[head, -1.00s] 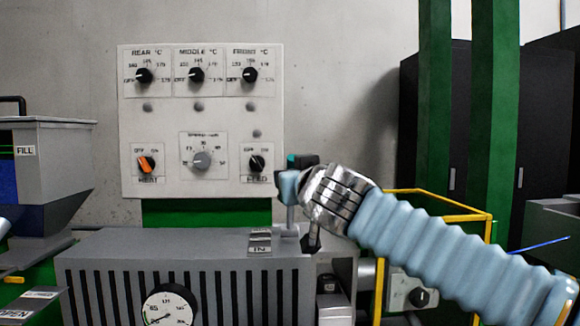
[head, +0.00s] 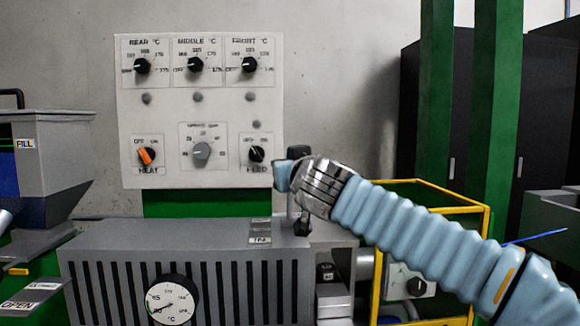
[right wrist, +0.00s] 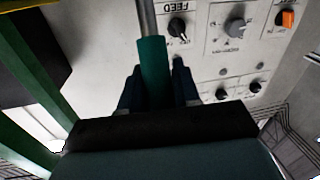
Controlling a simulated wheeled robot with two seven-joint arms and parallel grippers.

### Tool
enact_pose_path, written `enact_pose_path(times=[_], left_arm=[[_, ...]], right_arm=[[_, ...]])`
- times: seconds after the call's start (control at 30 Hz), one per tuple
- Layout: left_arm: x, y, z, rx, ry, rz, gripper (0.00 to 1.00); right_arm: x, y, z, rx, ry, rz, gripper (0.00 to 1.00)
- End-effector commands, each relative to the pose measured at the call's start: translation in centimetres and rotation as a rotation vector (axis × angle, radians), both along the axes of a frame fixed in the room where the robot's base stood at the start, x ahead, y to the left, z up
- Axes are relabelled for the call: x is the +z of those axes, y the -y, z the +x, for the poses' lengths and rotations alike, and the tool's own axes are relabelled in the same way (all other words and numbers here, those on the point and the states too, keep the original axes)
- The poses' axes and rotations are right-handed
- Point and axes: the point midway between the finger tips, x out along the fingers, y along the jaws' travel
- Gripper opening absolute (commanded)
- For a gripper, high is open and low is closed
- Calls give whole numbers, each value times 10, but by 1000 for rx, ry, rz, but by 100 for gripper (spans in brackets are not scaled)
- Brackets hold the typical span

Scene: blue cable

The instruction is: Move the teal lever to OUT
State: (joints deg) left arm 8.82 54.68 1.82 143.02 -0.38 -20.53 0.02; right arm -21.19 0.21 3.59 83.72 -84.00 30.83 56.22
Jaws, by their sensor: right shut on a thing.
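The teal lever (right wrist: 153,65) shows in the right wrist view as a teal grip on a grey rod, between my dark fingers. My right gripper (head: 290,168) is shut on this grip in the head view, above the right end of the grey slotted housing. There the teal part is hidden by the gripper, and a short piece of rod (head: 291,204) shows below it. A small label plate (head: 260,232) lies on the housing left of the lever. Its lower word looks like IN; the upper is too small to read. My left gripper is out of view.
The control panel (head: 200,110) with several knobs stands behind the lever, the FEED knob (head: 256,154) close to my right gripper. The slotted housing (head: 180,235) carries a round gauge (head: 171,301). A yellow frame (head: 455,212) stands below and behind my right arm.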

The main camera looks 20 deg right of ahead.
Motion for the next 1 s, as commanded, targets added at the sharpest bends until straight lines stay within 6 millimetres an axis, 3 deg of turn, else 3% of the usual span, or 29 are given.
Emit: enact_pose_path(times=[0.27,0.73,1.0], left_arm=[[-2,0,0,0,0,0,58],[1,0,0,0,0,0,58],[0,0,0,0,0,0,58]], right_arm=[[2,2,3,-9,-15,8,0],[14,14,43,-12,-276,83,0],[14,16,52,-4,-349,101,0]])
